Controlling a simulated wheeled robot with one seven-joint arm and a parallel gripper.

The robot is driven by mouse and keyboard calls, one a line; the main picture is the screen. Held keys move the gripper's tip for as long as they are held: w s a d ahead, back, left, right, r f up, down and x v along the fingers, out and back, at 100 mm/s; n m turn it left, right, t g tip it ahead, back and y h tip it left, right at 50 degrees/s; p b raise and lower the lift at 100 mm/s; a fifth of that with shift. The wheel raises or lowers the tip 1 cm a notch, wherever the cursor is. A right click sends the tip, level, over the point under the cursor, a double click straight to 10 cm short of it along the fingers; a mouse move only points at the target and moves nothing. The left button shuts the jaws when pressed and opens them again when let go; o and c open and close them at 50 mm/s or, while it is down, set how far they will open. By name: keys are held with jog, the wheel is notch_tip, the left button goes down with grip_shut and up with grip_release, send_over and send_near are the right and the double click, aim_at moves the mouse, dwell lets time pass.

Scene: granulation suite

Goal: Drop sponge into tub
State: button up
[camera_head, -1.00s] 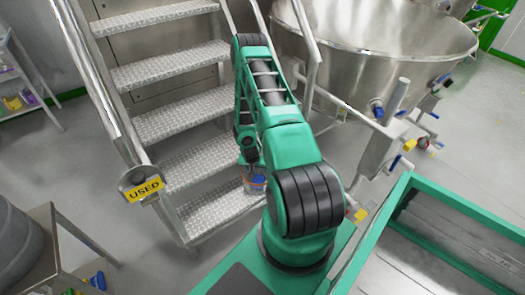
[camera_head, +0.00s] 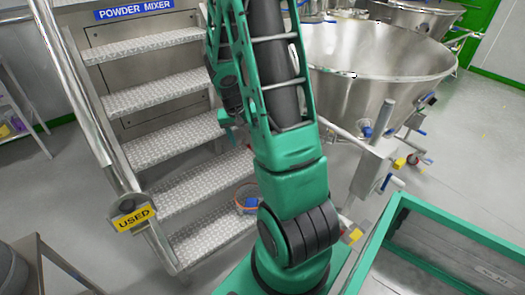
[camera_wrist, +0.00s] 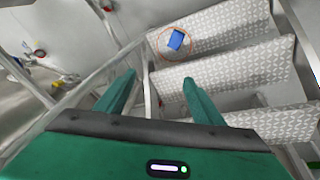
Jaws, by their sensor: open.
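A blue sponge (camera_head: 251,202) lies inside a clear round tub with an orange rim (camera_head: 238,200) on a low metal stair step. In the wrist view the sponge (camera_wrist: 176,40) sits within the tub's orange ring (camera_wrist: 161,47), beyond my fingers. Part of the tub in the head view is hidden by my arm. My gripper (camera_wrist: 158,79) is open, with nothing between its two green fingers. It is above the steps and apart from the tub.
Metal stairs with handrails (camera_head: 75,95) lead up beside a large steel bowl (camera_head: 375,65). A yellow USED sign (camera_head: 134,219) hangs on the left rail. A green-framed bin (camera_head: 460,226) stands at the right. Open floor lies beyond it.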

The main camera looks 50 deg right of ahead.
jog(key=s+a+r+n+y, duration=0.1)
jog(key=s+a+r, duration=0.7)
jog(key=s, duration=0.3)
jog(key=s+a+r+n+y, duration=0.1)
jog(key=s+a+r+y, duration=0.1)
jog(key=s+a+r, duration=0.6)
jog(key=s+r, duration=0.1)
jog(key=s, duration=0.2)
jog(key=shift+s+a+n, duration=0.3)
jog(key=shift+w+f+g, duration=0.2)
jog(key=shift+w+g, duration=0.1)
jog(key=shift+w, duration=0.35)
